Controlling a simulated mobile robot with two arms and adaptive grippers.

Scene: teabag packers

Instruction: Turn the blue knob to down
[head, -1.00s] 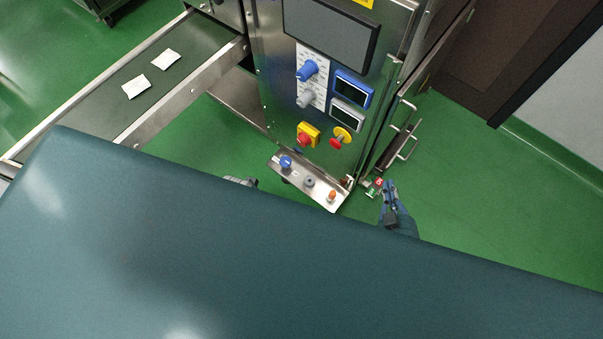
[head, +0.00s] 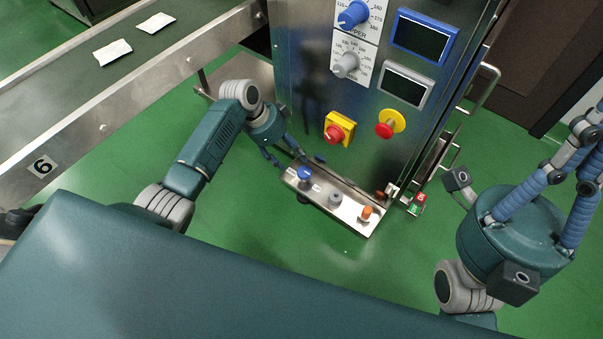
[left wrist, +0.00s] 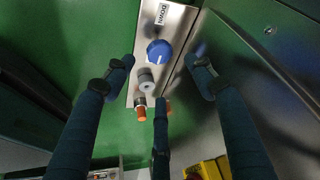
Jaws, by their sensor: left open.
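The blue knob (head: 304,175) sits at the left end of a small steel control box low on the machine. In the left wrist view the blue knob (left wrist: 160,52) is seen from above, with a label (left wrist: 162,13) that seems to read DOWN beside it. My left gripper (head: 293,157) is open and empty just above and behind the knob in the head view, its fingers spread. In the left wrist view the fingers frame the knob without visibly touching it. My right gripper (head: 530,175) is raised at the right, fingers spread and empty.
Beside the knob are a grey knob (head: 335,199) and an orange button (head: 366,213). Above are a larger blue dial (head: 353,14), a grey dial (head: 345,64), a red-yellow switch (head: 339,129) and an emergency stop (head: 389,124). A conveyor (head: 75,66) stands left.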

